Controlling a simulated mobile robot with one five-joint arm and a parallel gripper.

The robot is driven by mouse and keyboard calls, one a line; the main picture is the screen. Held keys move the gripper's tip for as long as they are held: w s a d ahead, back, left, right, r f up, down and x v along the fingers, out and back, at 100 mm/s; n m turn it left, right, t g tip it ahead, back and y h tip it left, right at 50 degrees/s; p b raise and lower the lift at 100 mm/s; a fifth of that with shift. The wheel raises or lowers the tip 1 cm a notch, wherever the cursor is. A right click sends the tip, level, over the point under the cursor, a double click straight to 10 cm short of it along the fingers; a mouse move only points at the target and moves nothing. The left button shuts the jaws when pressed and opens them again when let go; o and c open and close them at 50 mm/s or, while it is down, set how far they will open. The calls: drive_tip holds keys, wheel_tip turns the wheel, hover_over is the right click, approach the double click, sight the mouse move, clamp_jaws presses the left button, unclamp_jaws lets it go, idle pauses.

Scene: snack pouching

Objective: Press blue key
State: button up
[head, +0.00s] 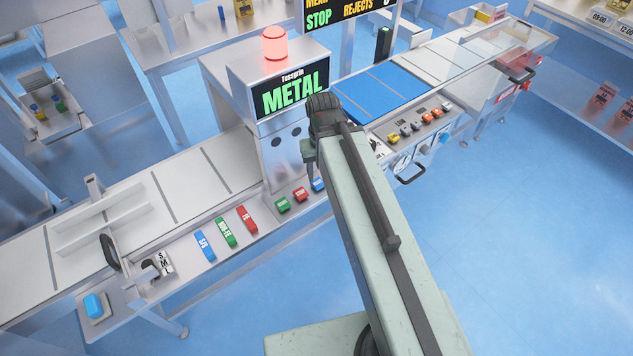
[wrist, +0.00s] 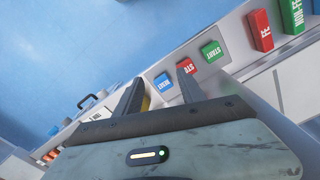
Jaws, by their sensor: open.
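A row of three keys sits on the front of the metal detector (head: 290,90), which shows "METAL" and has a lit red lamp on top. The green START key (head: 283,205), the red STOP key (head: 301,194) and a blue key (head: 318,185) stand side by side. In the wrist view the blue key (wrist: 163,84) carries white lettering that looks like RESET, and it shows between my finger ends. My gripper (wrist: 160,82) is open and empty. In the head view my gripper (head: 309,155) is mostly hidden by my arm; contact with the key cannot be told.
Other blue things are a long blue bar key (head: 205,245) beside green and red ones, and a big blue button (head: 95,305) at the lower left. The conveyor (head: 135,195) runs through the detector. A panel with several coloured switches (head: 415,128) lies to the right.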

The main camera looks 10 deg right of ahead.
clamp_jaws()
drive_tip(key=shift+d, duration=0.1)
idle(1.2)
